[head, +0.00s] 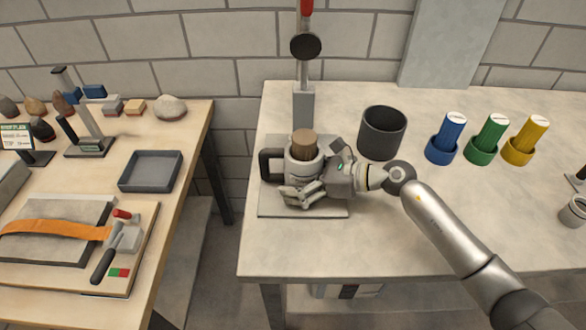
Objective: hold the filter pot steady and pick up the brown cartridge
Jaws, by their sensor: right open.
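The filter pot (303,168) is a light grey vessel with a dark handle on its left side. It stands upright on a grey base plate (325,209) near the front left of the right-hand table. The brown cartridge (303,140) sits in the pot's mouth with its round top sticking out. My right gripper (308,188) comes in from the right and is open at the pot's front right side. Its fingers cover part of the pot's lower body. I cannot tell whether they touch it. My left gripper is not in view.
Behind the pot stands an upright post (303,95) with a black knob and red top. A dark open bin (382,132) stands right of it. Blue (446,139), green (487,139) and yellow (525,141) cartridges stand in holders farther right. A gap separates the left table (185,125).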

